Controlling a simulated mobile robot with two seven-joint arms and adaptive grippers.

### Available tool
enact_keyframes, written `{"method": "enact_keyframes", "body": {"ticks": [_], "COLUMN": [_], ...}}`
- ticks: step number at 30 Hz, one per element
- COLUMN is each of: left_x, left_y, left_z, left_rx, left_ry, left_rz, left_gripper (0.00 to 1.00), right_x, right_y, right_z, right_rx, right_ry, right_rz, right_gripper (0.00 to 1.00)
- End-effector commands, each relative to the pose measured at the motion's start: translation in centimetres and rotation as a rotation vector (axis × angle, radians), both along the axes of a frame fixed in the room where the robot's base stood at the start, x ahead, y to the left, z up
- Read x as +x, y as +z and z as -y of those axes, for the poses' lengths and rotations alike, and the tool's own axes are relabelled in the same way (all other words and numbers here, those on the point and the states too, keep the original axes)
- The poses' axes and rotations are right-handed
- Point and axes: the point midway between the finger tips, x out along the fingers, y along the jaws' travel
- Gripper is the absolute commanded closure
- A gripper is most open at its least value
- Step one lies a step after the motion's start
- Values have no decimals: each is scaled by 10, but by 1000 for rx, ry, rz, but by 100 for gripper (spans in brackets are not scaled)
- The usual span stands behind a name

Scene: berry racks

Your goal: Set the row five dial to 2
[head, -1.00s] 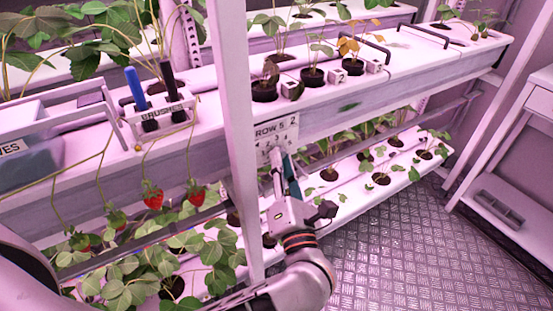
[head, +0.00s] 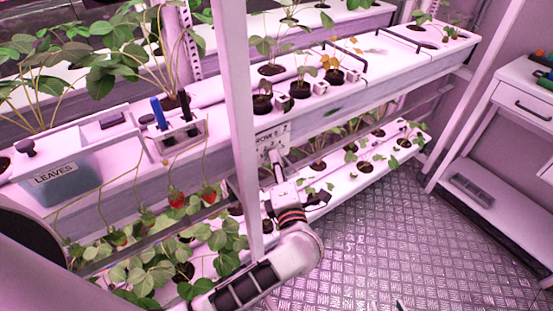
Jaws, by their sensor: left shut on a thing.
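The white row five panel (head: 283,134) hangs under the front edge of the upper trough, just right of the white post. Part of its label and a number show. My left gripper (head: 273,162) is in front of the panel's lower part, shut on the row five dial. The dial is hidden behind the fingers and its setting cannot be read. My left arm comes up from the bottom edge and bends right of the post. My right gripper is not in view.
The white post (head: 236,120) stands close beside my gripper. A brush holder (head: 181,138) and a bin labelled LEAVES (head: 66,184) sit left. Red strawberries (head: 176,199) hang below. A lower planted trough (head: 345,172) runs behind my wrist. The metal floor (head: 400,230) is clear.

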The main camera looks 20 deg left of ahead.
Motion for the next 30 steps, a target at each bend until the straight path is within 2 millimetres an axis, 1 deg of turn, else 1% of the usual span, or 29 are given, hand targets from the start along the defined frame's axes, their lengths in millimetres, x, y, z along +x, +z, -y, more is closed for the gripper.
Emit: {"method": "enact_keyframes", "body": {"ticks": [11,12,14,25,28,30], "left_x": [0,0,0,-1,-7,-14], "left_y": [-2,-1,-1,0,0,-1], "left_z": [1,1,1,1,5,9], "left_rx": [2,2,2,3,1,0], "left_ry": [-1,-1,-1,-1,-1,-1], "left_rz": [-6,-6,-6,-4,-4,-6], "left_gripper": [100,79,65,65,65,65], "right_x": [0,-1,-1,-1,-1,-1], "right_y": [0,-1,-1,-2,-1,-1], "right_z": [1,1,1,3,2,2], "right_rx": [-2,-2,-3,-7,-6,-5], "right_ry": [-1,-1,-1,0,0,-1], "right_rz": [-2,-2,-3,-5,-4,-4], "right_gripper": [60,60,60,60,60,60]}}
